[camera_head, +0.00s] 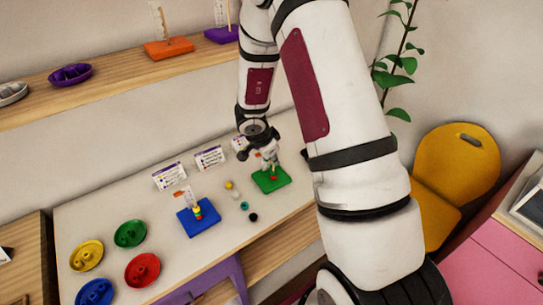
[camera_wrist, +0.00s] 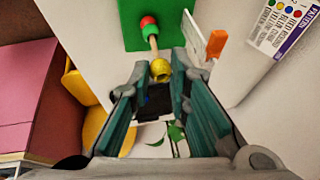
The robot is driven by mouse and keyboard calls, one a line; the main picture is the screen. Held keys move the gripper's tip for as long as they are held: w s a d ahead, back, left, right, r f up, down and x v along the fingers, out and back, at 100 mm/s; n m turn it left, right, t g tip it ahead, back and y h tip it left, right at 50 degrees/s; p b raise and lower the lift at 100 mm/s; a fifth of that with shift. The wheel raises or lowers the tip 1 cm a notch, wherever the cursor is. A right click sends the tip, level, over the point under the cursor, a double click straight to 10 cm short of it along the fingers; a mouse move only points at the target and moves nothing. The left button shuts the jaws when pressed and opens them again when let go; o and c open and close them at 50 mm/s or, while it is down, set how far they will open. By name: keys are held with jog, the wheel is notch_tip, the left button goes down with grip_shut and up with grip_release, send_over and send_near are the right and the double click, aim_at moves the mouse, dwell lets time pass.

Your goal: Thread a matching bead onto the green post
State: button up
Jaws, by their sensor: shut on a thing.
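The green board (camera_wrist: 131,30) lies at the top of the wrist view and also shows on the table in the head view (camera_head: 262,187). Its wooden post (camera_wrist: 154,46) carries a red bead (camera_wrist: 148,20) near the board and a green bead (camera_wrist: 150,31) above it. My gripper (camera_wrist: 158,80) is shut on a yellow bead (camera_wrist: 160,68) over the post's free end. I cannot tell whether the bead is around the post tip or just in front of it. In the head view my gripper (camera_head: 268,158) is directly above the board and partly hides the post.
A white card with an orange tab (camera_wrist: 216,43) stands beside the post. The blue board (camera_head: 190,227) with a beaded post stands to the left. Loose yellow (camera_head: 229,184), teal (camera_head: 244,205) and black (camera_head: 253,217) beads lie between the boards. Coloured dishes (camera_head: 131,233) stand at the far left.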

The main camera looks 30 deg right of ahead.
jog(key=shift+f, duration=0.4)
jog(key=o, duration=0.8)
jog(key=shift+o, duration=0.2)
jog(key=v, duration=1.2)
